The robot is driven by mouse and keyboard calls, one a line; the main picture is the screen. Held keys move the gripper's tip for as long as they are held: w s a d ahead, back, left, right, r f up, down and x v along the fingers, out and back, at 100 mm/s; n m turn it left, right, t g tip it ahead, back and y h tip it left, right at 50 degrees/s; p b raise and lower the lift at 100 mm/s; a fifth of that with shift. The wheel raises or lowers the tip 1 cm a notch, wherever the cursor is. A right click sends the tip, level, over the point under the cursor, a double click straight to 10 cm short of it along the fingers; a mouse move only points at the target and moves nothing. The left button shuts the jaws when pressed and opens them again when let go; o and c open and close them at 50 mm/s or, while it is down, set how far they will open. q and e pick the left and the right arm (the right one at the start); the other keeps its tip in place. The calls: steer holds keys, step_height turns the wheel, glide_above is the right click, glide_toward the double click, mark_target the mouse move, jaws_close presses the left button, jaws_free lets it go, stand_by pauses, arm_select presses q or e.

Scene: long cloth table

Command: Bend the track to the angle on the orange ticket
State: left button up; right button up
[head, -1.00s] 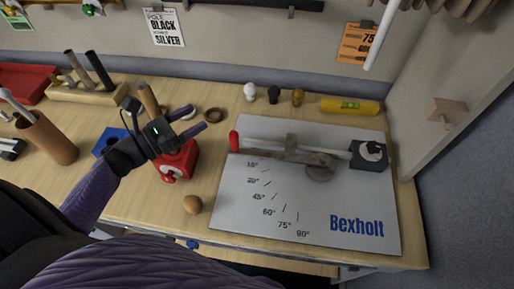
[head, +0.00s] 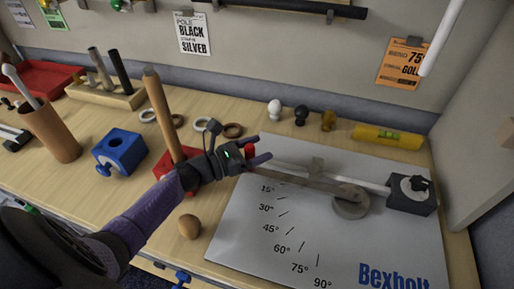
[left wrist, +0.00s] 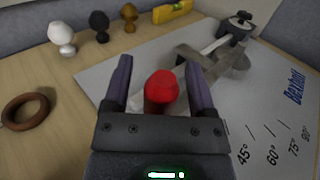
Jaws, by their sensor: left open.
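The orange ticket (head: 403,63) hangs on the back wall and reads 75. The grey bending board (head: 250,225), marked Bexholt, has angle marks from 15° to 90°. A pale straight track (head: 347,179) lies along its far side, its right end at a black clamp (head: 412,194). A metal lever (head: 300,182) runs beside it from a round pivot to a red handle end (head: 249,152). My left gripper (head: 262,149) is open at that end. In the left wrist view, the red end (left wrist: 163,88) sits between the open fingers, with gaps visible. My right gripper is out of view.
A yellow level (head: 388,136) and several small knobs (head: 301,116) stand behind the board. A red block with an upright wooden rod (head: 160,112) stands left of my gripper. A wooden ball (head: 190,226) lies in front. A blue block (head: 119,150) is further left.

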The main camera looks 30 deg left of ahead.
arm_select(q)
jaws_close()
stand_by(0.3)
stand_by(1.2)
